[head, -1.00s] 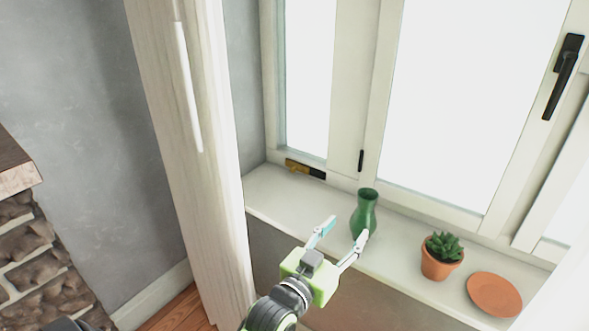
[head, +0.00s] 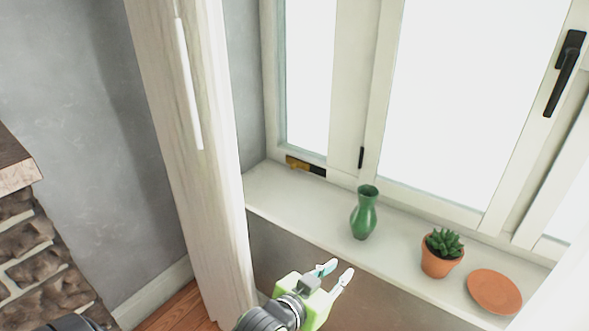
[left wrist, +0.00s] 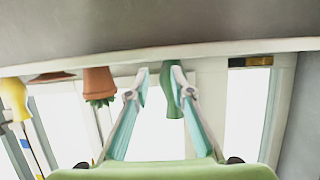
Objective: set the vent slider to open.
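The vent slider (head: 305,167) is a small brass and black strip low on the left window frame, just above the sill, in the head view. Its brass part is at the left and its black part at the right. In the upside-down left wrist view the slider (left wrist: 250,61) is right of the fingers. My left gripper (head: 338,270) is in front of and below the sill edge, right of the slider and apart from it. Its fingers are parted with nothing between them; the wrist view shows the green vase beyond them. My right gripper does not show.
The green vase (head: 364,214) stands on the sill (head: 285,198), with a potted succulent (head: 441,255) and a terracotta saucer (head: 494,292) to its right. A yellow vessel (left wrist: 14,98) shows in the wrist view. The sill between slider and vase is clear. A pale panel (head: 190,170) stands left.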

